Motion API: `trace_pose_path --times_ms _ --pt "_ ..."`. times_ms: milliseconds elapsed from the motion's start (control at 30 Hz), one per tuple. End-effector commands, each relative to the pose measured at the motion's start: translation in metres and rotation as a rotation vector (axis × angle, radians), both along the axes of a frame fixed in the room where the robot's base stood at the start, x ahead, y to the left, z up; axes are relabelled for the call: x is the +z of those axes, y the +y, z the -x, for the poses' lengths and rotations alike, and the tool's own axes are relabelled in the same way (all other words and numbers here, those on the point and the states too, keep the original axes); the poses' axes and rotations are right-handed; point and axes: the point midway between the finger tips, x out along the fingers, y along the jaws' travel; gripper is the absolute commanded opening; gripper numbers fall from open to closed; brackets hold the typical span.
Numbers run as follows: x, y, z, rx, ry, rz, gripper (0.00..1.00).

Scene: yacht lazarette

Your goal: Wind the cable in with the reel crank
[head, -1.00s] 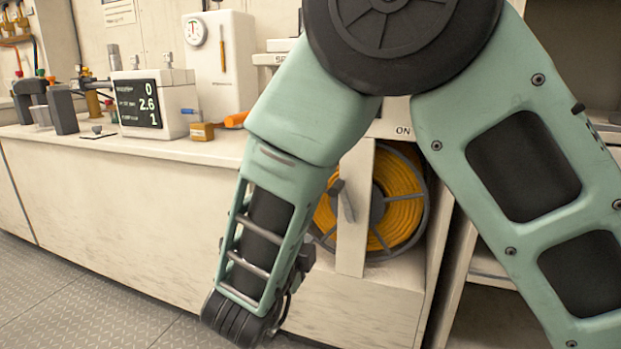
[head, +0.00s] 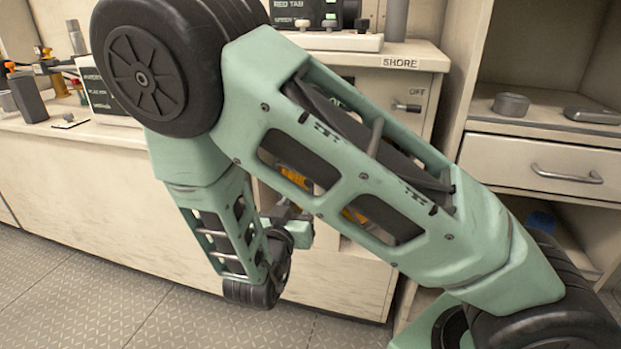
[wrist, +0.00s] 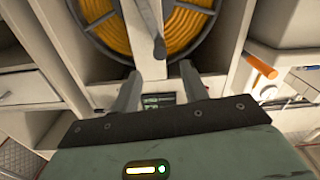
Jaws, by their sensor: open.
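The cable reel (wrist: 173,57) fills the top of the wrist view, wound with orange-yellow cable (wrist: 105,32) inside a grey rim. A grey crank bar (wrist: 148,15) crosses in front of it and ends in a dark knob (wrist: 159,49). My gripper (wrist: 161,72) is open and empty; its two fingertips point at the reel, with the knob between and just above them in the picture. I cannot tell the depth gap. In the head view my arm hides most of the reel; bits of orange cable (head: 355,215) show through and beside the arm.
A cabinet marked SHORE has a small lever (head: 407,107) near the word OFF. To its right stand an open shelf and a drawer (head: 533,167). An orange handle (wrist: 260,66) shows right in the wrist view. The floor (head: 75,285) at left is clear.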

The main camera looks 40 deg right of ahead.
Motion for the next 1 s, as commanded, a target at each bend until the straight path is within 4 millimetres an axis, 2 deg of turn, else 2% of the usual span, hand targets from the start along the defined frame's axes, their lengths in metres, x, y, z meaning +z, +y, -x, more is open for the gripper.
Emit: trace_pose_path --times_ms 200,500,700,1000 --pt "-0.002 -0.038 -0.028 -0.005 -0.002 0.001 0.44" --pt "-0.001 -0.082 -0.063 -0.001 -0.003 -0.001 0.44" --pt "0.0 -0.096 -0.075 0.0 -0.003 -0.001 0.44" --pt "0.001 -0.099 -0.077 0.001 -0.001 -0.001 0.44"
